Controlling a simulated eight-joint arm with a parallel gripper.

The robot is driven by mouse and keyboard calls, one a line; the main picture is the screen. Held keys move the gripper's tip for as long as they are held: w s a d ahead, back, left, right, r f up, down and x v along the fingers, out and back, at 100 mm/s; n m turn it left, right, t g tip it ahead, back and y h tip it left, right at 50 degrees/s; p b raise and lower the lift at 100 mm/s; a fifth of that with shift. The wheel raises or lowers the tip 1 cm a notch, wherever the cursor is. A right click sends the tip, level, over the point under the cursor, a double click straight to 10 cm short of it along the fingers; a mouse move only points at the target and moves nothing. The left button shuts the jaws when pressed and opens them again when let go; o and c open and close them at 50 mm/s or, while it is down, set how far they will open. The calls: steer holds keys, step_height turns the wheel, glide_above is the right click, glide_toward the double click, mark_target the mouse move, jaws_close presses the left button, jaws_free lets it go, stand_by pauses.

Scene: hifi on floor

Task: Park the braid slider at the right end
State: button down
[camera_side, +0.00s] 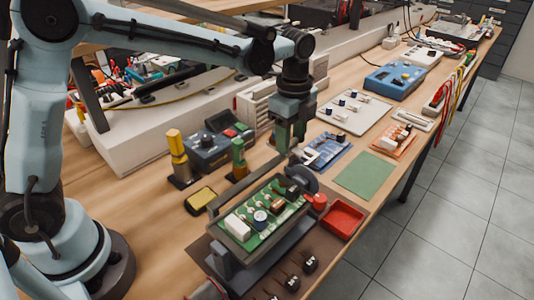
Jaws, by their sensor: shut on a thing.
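My gripper (284,148) points down at the far end of a dark rail (237,187) along the back of the board holder. It is shut on a small part there, apparently the braid slider, which the fingers mostly hide. I cannot tell exactly where the slider sits along the rail. The holder carries a green circuit board (284,217) with a white block, a round can and several small parts. A dark round disc (304,178) and a red knob (318,201) are at the holder's right end.
A red tray (343,219) stands right of the holder. A yellow-topped post (177,146), a green-topped post (238,154) and a yellow sponge tray (200,200) stand behind-left. A green mat (365,176) lies clear at right, near the bench edge.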

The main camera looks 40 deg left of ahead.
mark_target(295, 138)
steer(key=shift+w, duration=0.85)
steer(key=c, duration=0.5)
jaws_free()
steer(key=shift+s+r, duration=0.1)
step_height(295, 138, up, 12)
steer(key=s+a+f+n+t, duration=0.2)
steer(key=s+a+f+n, duration=0.1)
steer(key=s+n, duration=0.2)
steer(key=s+a+f+n+t, duration=0.2)
steer(key=s+a+f+n, duration=0.1)
steer(key=s+n, duration=0.3)
steer(key=s+a+f+n+t, duration=0.2)
steer(key=s+a+n+t, duration=0.1)
steer(key=s+n, duration=0.2)
steer(key=shift+s+a+f+n, duration=0.25)
steer(key=shift+a+f+n, duration=0.15)
steer(key=shift+n, duration=0.6)
